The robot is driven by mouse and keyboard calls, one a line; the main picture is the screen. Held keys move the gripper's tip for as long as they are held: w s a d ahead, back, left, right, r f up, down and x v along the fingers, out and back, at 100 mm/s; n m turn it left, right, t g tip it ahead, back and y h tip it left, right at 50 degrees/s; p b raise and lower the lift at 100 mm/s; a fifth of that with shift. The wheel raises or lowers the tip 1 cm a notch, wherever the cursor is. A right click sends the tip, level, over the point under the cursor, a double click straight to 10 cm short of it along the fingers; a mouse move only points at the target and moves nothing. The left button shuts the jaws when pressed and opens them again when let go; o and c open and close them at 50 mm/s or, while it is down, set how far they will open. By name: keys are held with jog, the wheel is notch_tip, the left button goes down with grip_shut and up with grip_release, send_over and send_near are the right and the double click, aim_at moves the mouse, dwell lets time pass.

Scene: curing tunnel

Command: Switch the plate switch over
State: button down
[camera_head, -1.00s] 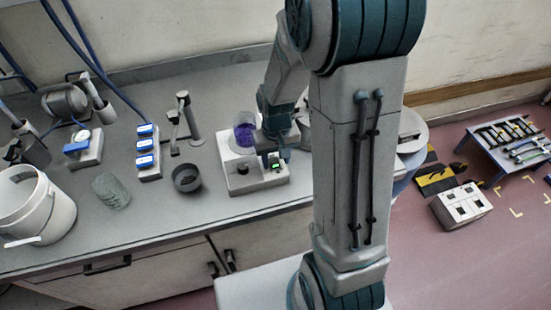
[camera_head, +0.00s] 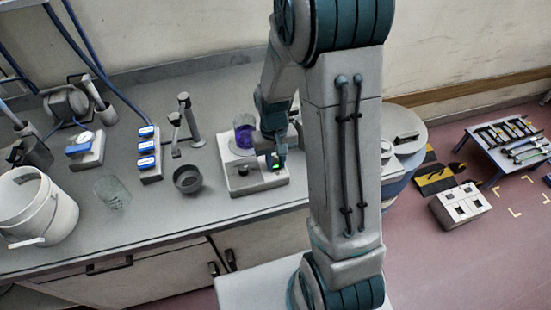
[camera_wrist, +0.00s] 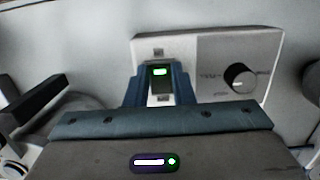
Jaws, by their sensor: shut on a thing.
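The plate is a pale box (camera_head: 245,184) on the bench, with a beaker of purple liquid (camera_head: 243,137) on top. Its front panel carries a dark knob (camera_head: 243,169), also seen in the wrist view (camera_wrist: 239,77). The plate switch (camera_wrist: 160,72) shows a green light in the wrist view. My gripper (camera_wrist: 160,90) has its two blue fingers at either side of the switch and is shut on it. In the head view my gripper (camera_head: 276,160) is at the right of the panel and hides most of the switch.
A dark bowl (camera_head: 187,179), a blue-topped strip of switches (camera_head: 147,160) and a stand (camera_head: 193,125) are left of the plate. A glass beaker (camera_head: 113,192) and a white bucket (camera_head: 38,208) are farther left.

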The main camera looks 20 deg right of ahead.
jog(key=shift+w+r+g+p, duration=0.1)
jog(key=shift+w+g+p, duration=0.15)
jog(key=shift+g+p, duration=0.45)
jog(key=c, duration=1.2)
grip_release()
jog(key=shift+c, duration=0.2)
jog(key=b+v, duration=0.2)
jog(key=v, duration=1.1)
jog(key=shift+w+r, duration=0.3)
